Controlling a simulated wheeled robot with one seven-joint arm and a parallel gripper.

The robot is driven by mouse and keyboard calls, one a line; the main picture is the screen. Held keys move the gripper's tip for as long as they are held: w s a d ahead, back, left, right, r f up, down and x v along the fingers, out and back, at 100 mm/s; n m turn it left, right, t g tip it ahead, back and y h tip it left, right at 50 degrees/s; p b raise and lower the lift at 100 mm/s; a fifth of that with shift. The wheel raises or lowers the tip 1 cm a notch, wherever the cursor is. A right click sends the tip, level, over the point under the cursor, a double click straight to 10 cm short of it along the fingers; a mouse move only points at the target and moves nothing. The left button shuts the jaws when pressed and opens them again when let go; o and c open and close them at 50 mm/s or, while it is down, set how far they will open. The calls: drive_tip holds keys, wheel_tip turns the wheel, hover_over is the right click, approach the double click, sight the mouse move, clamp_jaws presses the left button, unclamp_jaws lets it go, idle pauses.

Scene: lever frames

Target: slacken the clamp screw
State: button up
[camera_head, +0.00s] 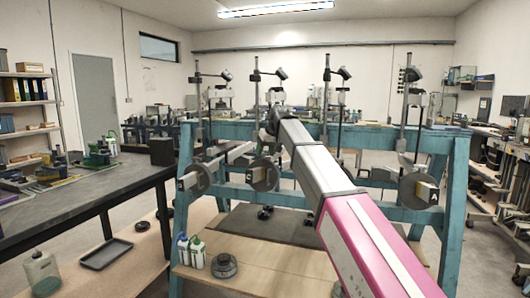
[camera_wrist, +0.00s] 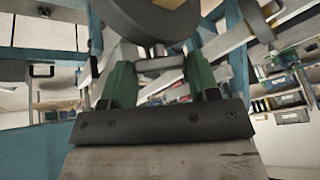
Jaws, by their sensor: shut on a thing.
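My gripper (camera_wrist: 160,72) shows in the wrist view with a green finger on each side of a small metal cross bar, which looks like the handle of the clamp screw (camera_wrist: 158,63). The fingers are shut on it. A short stem rises from the bar towards a large dark round weight (camera_wrist: 150,20) just above. In the head view my arm reaches the teal lever frame (camera_head: 460,175), and its own links hide the fingers and the screw. Round weights on bars show at the left (camera_head: 197,179), the middle (camera_head: 263,177) and the right (camera_head: 422,192).
Upright posts with small lamps stand along the frame. A dark workbench (camera_head: 75,205) is on the left, with a black tray (camera_head: 106,254) below it. Small bottles (camera_head: 196,252) and a round dark part (camera_head: 224,266) sit on the frame's low wooden shelf.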

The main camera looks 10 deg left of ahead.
drive_tip(key=n, duration=0.1)
drive_tip(key=n+g+y, duration=0.1)
drive_tip(key=n, duration=0.1)
drive_tip(key=n+g, duration=0.1)
drive_tip(key=shift+w+d+y, duration=0.15)
drive_tip(key=shift+w+y, duration=0.1)
drive_tip(key=shift+y, duration=0.15)
drive_tip(key=shift+w+n+g+y, duration=0.15)
drive_tip(key=shift+n+g, duration=0.4)
drive_tip(key=shift+n, duration=0.55)
drive_tip(key=shift+s+n+g+y, duration=0.15)
drive_tip(key=shift+n+g, duration=0.4)
drive_tip(key=shift+n, duration=0.55)
drive_tip(key=shift+w, duration=0.1)
drive_tip(key=o, duration=0.9)
drive_tip(key=v, duration=1)
drive_tip(key=shift+w+d+r, duration=0.15)
drive_tip(key=shift+d+r, duration=0.1)
drive_tip(key=shift+d, duration=0.05)
